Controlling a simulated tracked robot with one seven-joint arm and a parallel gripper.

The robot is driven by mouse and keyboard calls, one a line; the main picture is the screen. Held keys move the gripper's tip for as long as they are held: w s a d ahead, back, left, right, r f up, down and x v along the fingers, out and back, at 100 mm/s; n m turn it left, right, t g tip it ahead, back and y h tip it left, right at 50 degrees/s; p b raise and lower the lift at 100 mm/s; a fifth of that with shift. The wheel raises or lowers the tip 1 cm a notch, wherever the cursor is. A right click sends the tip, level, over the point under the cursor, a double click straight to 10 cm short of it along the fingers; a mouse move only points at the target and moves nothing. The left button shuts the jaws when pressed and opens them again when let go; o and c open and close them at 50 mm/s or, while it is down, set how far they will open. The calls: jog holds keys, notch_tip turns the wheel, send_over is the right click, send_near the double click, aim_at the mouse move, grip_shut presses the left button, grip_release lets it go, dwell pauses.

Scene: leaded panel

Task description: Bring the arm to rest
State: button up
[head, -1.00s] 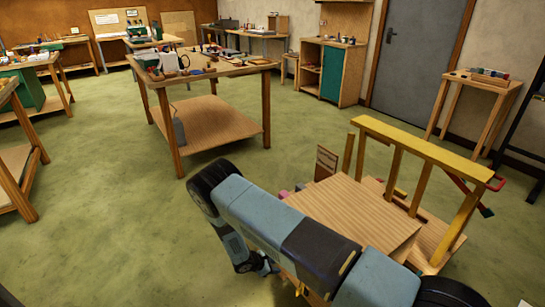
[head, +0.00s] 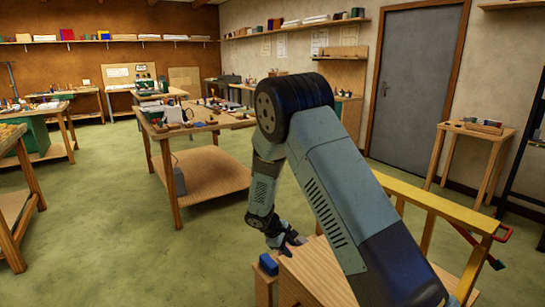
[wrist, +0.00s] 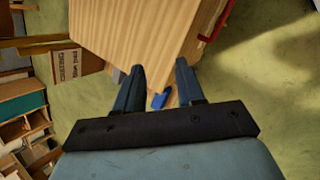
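My gripper (head: 285,240) hangs at the end of my bent arm, above the left end of a wooden bench-like surface (head: 318,268). In the wrist view, its two blue-grey fingers (wrist: 159,68) stand apart with nothing held between them. The pale wooden top (wrist: 135,25) lies beyond the fingertips. A small blue block (head: 268,263) is at the left end of the wood, just below the gripper; a blue piece also shows between the fingers in the wrist view (wrist: 160,100). My arm hides much of the wooden top in the head view.
A yellow rail (head: 440,205) stands along the far right side of the wooden top. A workbench with tools (head: 195,122) stands further off, left of my arm. A small side table (head: 480,128) is near the grey door (head: 415,80). Green floor (head: 100,230) is open at left.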

jog(key=s+d+r+m+y, duration=0.15)
jog(key=s+d+r, duration=0.25)
jog(key=r, duration=0.5)
jog(key=s+d+r+m+y, duration=0.1)
jog(key=s+d+r+m, duration=0.25)
jog(key=r, duration=0.65)
jog(key=s+d+r+m+y, duration=0.15)
jog(key=s+d+r, duration=0.3)
jog(key=r, duration=0.45)
jog(key=s+d+r+m+t, duration=0.1)
jog(key=s+d+r+m, duration=0.1)
jog(key=s, duration=0.6)
jog(key=s+d+r+m+t+y, duration=0.1)
jog(key=s+r+m, duration=0.1)
jog(key=s+r, duration=0.3)
jog(key=s+d+r+m+t+y, duration=0.1)
jog(key=s+r, duration=0.3)
jog(key=s, duration=0.6)
jog(key=shift+s+d+r+m, duration=0.15)
jog(key=shift+s+d+m, duration=0.25)
jog(key=shift+d, duration=0.4)
jog(key=shift+w, duration=0.1)
